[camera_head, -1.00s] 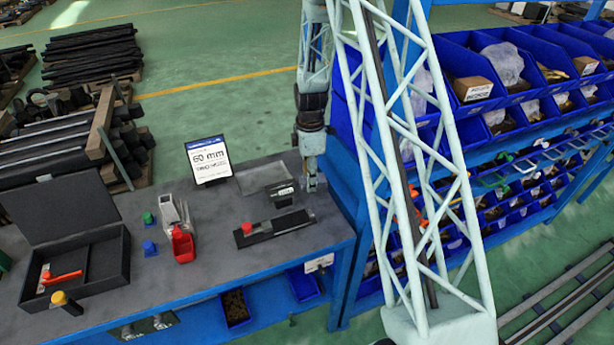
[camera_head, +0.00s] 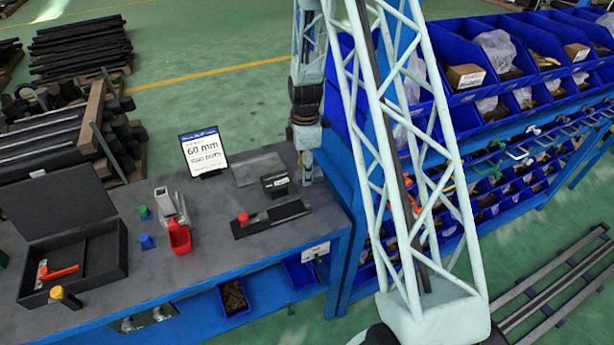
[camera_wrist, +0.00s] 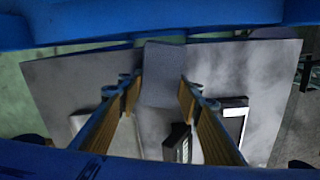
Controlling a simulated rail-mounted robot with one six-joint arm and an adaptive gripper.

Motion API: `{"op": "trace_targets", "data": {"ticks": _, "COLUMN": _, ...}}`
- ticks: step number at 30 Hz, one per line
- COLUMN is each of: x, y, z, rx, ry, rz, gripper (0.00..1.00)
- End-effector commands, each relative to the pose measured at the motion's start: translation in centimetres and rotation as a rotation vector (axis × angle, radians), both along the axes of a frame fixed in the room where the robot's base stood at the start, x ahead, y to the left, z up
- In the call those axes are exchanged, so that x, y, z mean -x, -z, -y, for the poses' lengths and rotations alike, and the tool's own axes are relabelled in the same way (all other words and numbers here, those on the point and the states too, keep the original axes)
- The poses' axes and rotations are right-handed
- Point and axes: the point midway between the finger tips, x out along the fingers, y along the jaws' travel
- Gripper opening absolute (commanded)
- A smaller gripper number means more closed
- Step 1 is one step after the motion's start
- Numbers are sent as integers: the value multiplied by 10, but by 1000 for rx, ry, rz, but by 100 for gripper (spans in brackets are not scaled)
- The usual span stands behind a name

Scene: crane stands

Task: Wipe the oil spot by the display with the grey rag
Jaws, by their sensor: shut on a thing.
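My gripper (camera_head: 305,176) points down over the far right part of the grey bench, just right of a small black display box (camera_head: 276,184). In the wrist view my two fingers (camera_wrist: 160,92) stand either side of a grey piece (camera_wrist: 163,75), which looks like the grey rag held between them. The black box with white lettering also shows in the wrist view (camera_wrist: 177,145). A white sign reading 60 mm (camera_head: 205,155) stands left of it. I cannot clearly make out the oil spot. Whether the rag touches the bench is unclear.
A dark flat fixture with a red knob (camera_head: 272,218) lies in front of the display box. A red container (camera_head: 180,238), small green and blue pieces and an open black case (camera_head: 75,262) are at left. A shelf of blue bins (camera_head: 490,70) stands right of the bench.

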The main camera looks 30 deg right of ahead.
Motion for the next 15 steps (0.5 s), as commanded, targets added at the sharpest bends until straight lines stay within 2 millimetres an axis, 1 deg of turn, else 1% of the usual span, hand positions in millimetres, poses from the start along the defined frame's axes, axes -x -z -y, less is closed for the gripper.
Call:
{"op": "trace_targets", "data": {"ticks": 4, "x": -14, "y": 2, "z": 0, "rx": 0, "ry": -2, "rz": 1, "gripper": 16}}
{"op": "trace_targets", "data": {"ticks": 5, "x": -17, "y": -2, "z": 1, "rx": 1, "ry": -2, "rz": 2, "gripper": 16}}
{"op": "trace_targets", "data": {"ticks": 8, "x": -25, "y": 2, "z": 1, "rx": 0, "ry": -3, "rz": 0, "gripper": 16}}
{"op": "trace_targets", "data": {"ticks": 9, "x": -30, "y": -3, "z": 1, "rx": 1, "ry": -3, "rz": 3, "gripper": 16}}
{"op": "trace_targets", "data": {"ticks": 14, "x": -40, "y": 2, "z": 1, "rx": 0, "ry": -4, "rz": -1, "gripper": 16}}
{"op": "trace_targets", "data": {"ticks": 15, "x": -43, "y": -3, "z": 2, "rx": 1, "ry": -4, "rz": 2, "gripper": 16}}
